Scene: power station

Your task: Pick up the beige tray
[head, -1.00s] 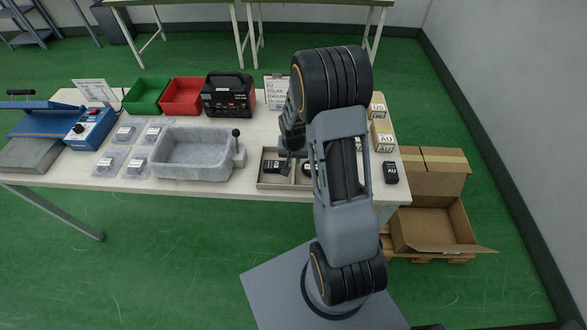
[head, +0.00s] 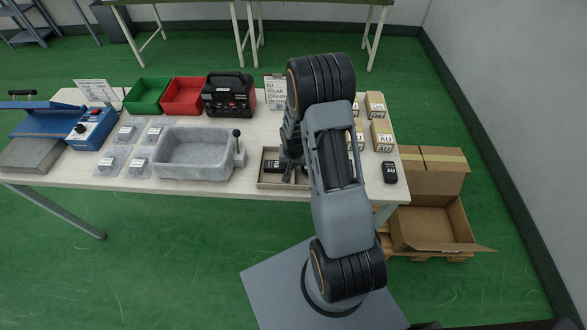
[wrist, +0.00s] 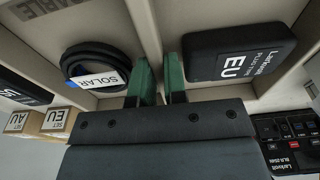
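The beige tray (head: 275,187) lies on the table near its front edge, right of the grey stone-like basin. It has compartments, and my arm hides its right part in the head view. In the wrist view its wall or divider (wrist: 145,30) runs between two compartments. My gripper (wrist: 160,75) has its two green fingers at this divider, one on each side, with a narrow gap. I cannot tell whether they press on it. A black coiled cable with a SOLAR label (wrist: 97,70) lies in the compartment left of it, and a black EU box (wrist: 238,52) in the right one.
The grey basin (head: 195,172) with a small lever stands close left of the tray. A black power unit (head: 229,96), red bin (head: 183,97) and green bin (head: 147,96) stand behind. Small cartons (head: 382,137) and a black AU box (head: 390,172) stand right.

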